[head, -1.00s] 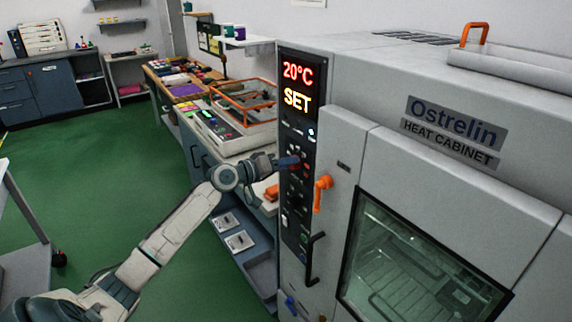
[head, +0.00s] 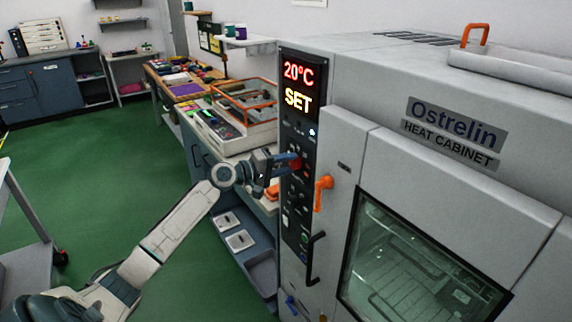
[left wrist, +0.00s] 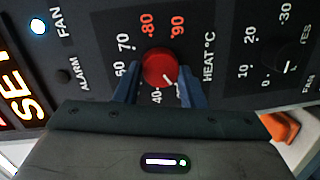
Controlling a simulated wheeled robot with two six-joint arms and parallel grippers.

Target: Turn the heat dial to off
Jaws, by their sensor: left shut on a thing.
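The red heat dial (left wrist: 160,66) is on the black control panel (left wrist: 228,25) of the heat cabinet (head: 365,95). My left gripper (head: 291,161) reaches the panel from the left. In the left wrist view its two blue fingers stand on either side of the dial and are shut on it. The dial's white mark points to the lower right in that view, past the 40. Numbers from about 40 to 90 show around the dial; part of the scale is hidden behind the gripper. My right gripper is not in view.
The display (head: 298,85) reads 20°C and SET. A timer dial (left wrist: 288,62) sits near the heat dial. An orange handle (head: 322,192) and a black handle (head: 314,258) stick out nearby. A cluttered workbench (head: 240,143) stands behind my arm.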

